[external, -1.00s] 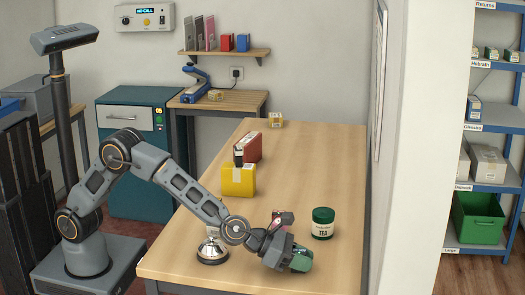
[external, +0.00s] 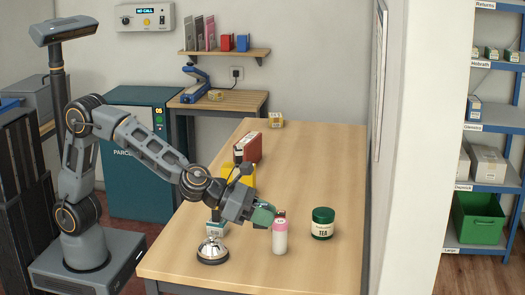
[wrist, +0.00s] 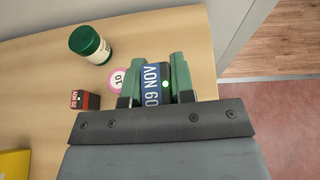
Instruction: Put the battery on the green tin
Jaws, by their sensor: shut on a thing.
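The battery (wrist: 153,86) is a dark block with a blue band reading "09 NOV" and a small green light. My gripper (wrist: 157,78) is shut on it. In the external view my gripper (external: 264,214) is above the counter, beside the pink cap of a white bottle, and the battery is mostly hidden there. The green tin (external: 322,224) stands upright on the counter to the right of my gripper, with a cream "TEA" label and dark green lid. It also shows in the wrist view (wrist: 90,44), at upper left, apart from the battery.
The pink-capped bottle (external: 279,238) stands between my gripper and the tin. A red block marked "29 NOV" (wrist: 85,100) stands near it. A silver bell (external: 212,251), a small box (external: 217,229) and a yellow box (external: 238,180) stand left. Counter behind the tin is clear.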

